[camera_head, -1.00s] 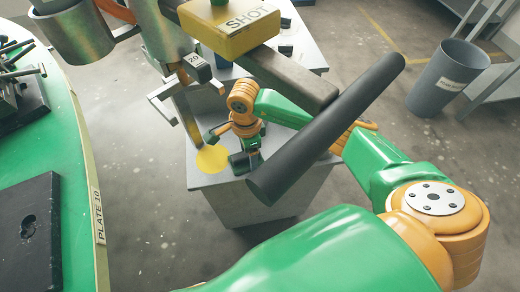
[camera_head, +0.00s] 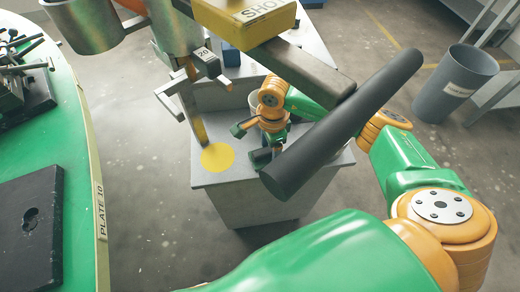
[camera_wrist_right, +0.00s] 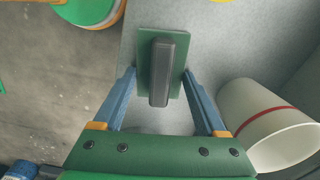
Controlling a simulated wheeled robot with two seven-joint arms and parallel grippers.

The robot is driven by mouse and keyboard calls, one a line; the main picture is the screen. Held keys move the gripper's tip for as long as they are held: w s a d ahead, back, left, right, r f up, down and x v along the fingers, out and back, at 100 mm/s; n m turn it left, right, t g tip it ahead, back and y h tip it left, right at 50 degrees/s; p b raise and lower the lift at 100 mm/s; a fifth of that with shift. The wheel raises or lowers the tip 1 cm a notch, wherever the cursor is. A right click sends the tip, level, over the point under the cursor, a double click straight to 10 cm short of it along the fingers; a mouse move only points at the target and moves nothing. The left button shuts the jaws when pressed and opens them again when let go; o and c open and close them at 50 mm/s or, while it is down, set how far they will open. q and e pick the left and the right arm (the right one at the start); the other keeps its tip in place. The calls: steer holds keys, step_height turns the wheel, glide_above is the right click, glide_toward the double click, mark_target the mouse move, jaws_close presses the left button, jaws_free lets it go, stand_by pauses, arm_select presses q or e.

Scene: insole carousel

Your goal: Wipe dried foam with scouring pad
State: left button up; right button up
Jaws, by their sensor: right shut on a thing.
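The yellow round patch of dried foam (camera_head: 217,157) lies on the near left part of the grey stand's top (camera_head: 205,178). My right gripper (camera_head: 260,143) is just to the right of the patch, low over the stand. In the right wrist view, its two blue fingers (camera_wrist_right: 160,73) are shut on the scouring pad (camera_wrist_right: 174,60), a green rectangle with a dark grey handle. A sliver of yellow shows at that view's top edge (camera_wrist_right: 222,1). Whether the pad touches the stand I cannot tell. My left gripper is not in view.
A white cup with a red stripe (camera_wrist_right: 262,125) is close by the right finger. A dark cylinder (camera_head: 345,120) and a grey bar (camera_head: 300,68) with a yellow box (camera_head: 245,22) hang above. The green carousel (camera_head: 78,220) is at left, a grey bin (camera_head: 455,85) at far right.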

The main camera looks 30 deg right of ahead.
mark_target(249, 159)
steer(key=d, duration=0.2)
steer(key=shift+s+d, duration=0.4)
steer(key=a, duration=0.1)
steer(key=w+a+b, duration=0.1)
steer(key=a, duration=0.1)
steer(key=shift+a+f, duration=0.15)
steer(key=shift+a, duration=0.05)
steer(key=shift+w+a+b, duration=0.25)
steer(key=shift+a+b, duration=0.05)
steer(key=shift+a, duration=0.55)
steer(key=shift+w+a+b, duration=0.25)
steer(key=shift+w+a, duration=0.05)
steer(key=shift+a, duration=0.5)
steer(key=shift+w+a+b, duration=0.25)
steer(key=shift+a+b, duration=0.05)
steer(key=shift+a, duration=0.55)
steer(key=shift+r, duration=0.2)
steer(key=shift+r, duration=0.1)
step_height(249, 159, up, 6)
steer(key=p, duration=0.4)
